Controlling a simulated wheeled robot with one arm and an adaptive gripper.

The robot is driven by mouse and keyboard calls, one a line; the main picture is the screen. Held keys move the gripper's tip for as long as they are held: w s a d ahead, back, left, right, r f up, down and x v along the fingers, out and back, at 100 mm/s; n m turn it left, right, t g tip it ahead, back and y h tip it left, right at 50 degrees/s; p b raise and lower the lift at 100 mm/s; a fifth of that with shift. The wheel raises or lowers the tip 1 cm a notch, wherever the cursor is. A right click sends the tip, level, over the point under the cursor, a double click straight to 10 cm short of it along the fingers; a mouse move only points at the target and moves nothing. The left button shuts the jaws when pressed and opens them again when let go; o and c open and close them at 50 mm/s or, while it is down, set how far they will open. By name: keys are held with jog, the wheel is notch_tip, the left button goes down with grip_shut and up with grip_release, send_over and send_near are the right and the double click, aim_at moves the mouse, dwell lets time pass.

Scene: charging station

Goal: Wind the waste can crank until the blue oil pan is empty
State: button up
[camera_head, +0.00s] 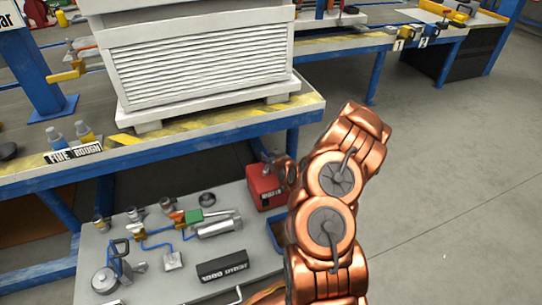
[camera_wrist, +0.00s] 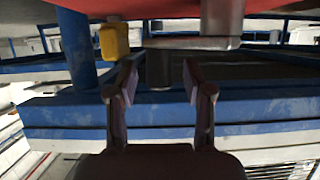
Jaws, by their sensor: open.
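The red waste can (camera_head: 268,187) stands on the low grey panel, just left of my arm. Its red body (camera_wrist: 160,8) fills the top of the wrist view. A grey crank bar (camera_wrist: 205,43) lies across below it, with a dark cylindrical grip (camera_wrist: 160,70) sticking out between my fingertips. My gripper (camera_wrist: 161,82) is open, one finger on each side of the grip, with gaps visible. In the head view my arm hides the gripper. A blue pan (camera_head: 277,232) shows partly beside my arm; its inside is hidden, so I cannot tell its oil level.
The workbench (camera_head: 215,120) with a white louvred box (camera_head: 195,60) stands above and behind the can. The grey panel (camera_head: 150,275) holds pipes, a gauge and a black display (camera_head: 222,266). Open floor (camera_head: 450,190) lies to the right. A yellow block (camera_wrist: 114,42) shows near a blue post.

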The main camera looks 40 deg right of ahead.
jog(key=shift+c, duration=0.3)
grip_shut()
jog(key=shift+s+p, duration=0.1)
jog(key=shift+p, duration=0.25)
